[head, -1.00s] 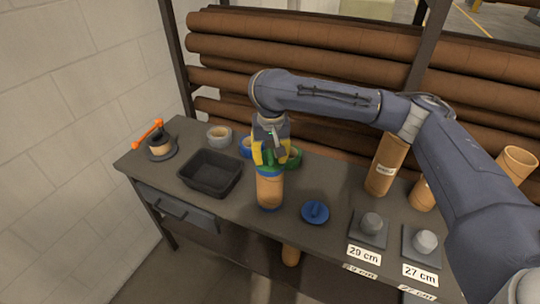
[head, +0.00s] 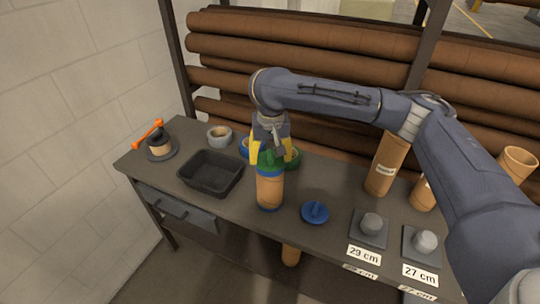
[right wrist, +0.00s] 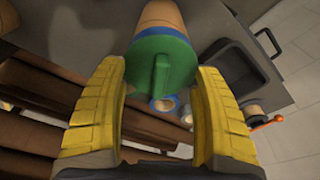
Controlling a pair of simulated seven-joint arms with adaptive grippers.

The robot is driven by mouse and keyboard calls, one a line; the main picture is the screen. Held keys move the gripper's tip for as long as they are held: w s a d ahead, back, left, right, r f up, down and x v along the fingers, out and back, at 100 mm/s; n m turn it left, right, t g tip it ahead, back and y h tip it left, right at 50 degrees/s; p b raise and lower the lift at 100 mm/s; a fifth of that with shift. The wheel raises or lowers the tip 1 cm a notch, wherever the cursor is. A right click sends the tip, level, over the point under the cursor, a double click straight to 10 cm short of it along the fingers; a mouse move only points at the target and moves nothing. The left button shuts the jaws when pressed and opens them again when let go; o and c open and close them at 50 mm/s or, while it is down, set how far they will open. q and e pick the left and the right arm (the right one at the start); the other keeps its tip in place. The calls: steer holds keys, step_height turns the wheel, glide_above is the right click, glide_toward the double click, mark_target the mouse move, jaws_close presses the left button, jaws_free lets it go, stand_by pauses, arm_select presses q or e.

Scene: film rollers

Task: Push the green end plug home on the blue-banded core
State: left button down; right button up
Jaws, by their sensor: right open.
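The green end plug (head: 268,160) sits on top of the upright brown core (head: 269,192), whose blue band (head: 271,174) shows just under it. How deep the plug sits is hard to tell. In the right wrist view the plug (right wrist: 160,72) shows its round face and raised grip bar, with the core (right wrist: 161,14) beyond. My right gripper (head: 270,152) is open above the plug, its yellow fingers to either side. In the wrist view there is a gap between the fingers (right wrist: 161,108) and the grip bar. My left gripper is not in view.
A black tray (head: 212,190) is left of the core; a blue plug (head: 315,212) lies to its right. Tape rolls (head: 219,136) stand behind. Blocks labelled 29 cm (head: 363,256) and 27 cm (head: 420,275) are at right. An orange-handled dispenser (head: 158,144) is far left.

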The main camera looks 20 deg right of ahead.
steer(key=shift+r, duration=3.3)
